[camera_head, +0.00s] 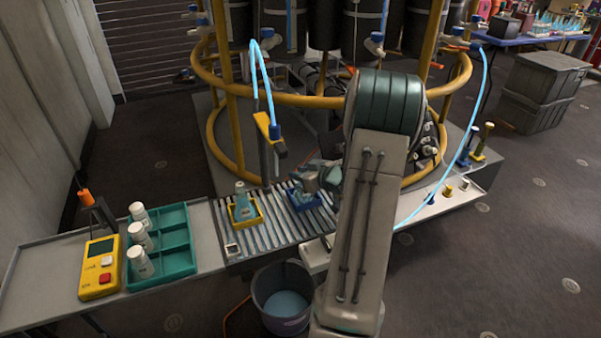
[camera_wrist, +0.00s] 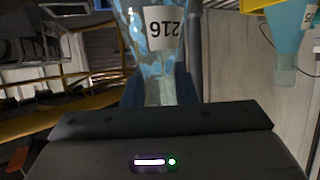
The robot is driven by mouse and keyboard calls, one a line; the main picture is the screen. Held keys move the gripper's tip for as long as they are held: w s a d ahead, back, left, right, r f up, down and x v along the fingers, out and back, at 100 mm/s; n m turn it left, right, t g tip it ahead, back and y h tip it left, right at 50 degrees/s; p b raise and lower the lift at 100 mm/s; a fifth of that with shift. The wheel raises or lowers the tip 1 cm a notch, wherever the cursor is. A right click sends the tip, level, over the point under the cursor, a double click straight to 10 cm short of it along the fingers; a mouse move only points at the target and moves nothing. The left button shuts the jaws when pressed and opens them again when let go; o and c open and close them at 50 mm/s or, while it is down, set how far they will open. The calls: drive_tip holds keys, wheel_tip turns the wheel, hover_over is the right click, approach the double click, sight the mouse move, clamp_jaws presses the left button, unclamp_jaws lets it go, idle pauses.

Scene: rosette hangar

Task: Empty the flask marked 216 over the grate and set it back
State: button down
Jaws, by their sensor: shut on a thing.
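My gripper (camera_head: 318,178) is shut on the neck of the flask marked 216 (camera_wrist: 165,65). In the wrist view, the flask is clear with bluish contents, and its white label reads upside down. It is roughly in line with a standing flask beside it, so it looks near upright. Its base is cut off by the frame edge. In the head view, my gripper is over the blue holder (camera_head: 305,206) on the slatted grate (camera_head: 275,232), and the held flask is mostly hidden. I cannot tell whether its base touches the holder.
A second blue-filled flask (camera_head: 243,200) stands in a yellow holder (camera_head: 247,221) on the grate, left of my gripper. A bucket (camera_head: 283,297) stands below. A teal rack (camera_head: 176,262) with white bottles and a yellow meter (camera_head: 101,266) sit left. A yellow-topped post (camera_head: 270,130) rises behind.

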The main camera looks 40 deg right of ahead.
drive_tip(key=shift+f, duration=0.25)
drive_tip(key=shift+f, duration=0.3)
idle(0.4)
drive_tip(key=c, duration=0.5)
unclamp_jaws()
drive_tip(key=shift+r, duration=0.1)
drive_tip(key=shift+r+p, duration=2.85)
drive_tip(key=shift+r, duration=0.1)
drive_tip(key=shift+f, duration=0.1)
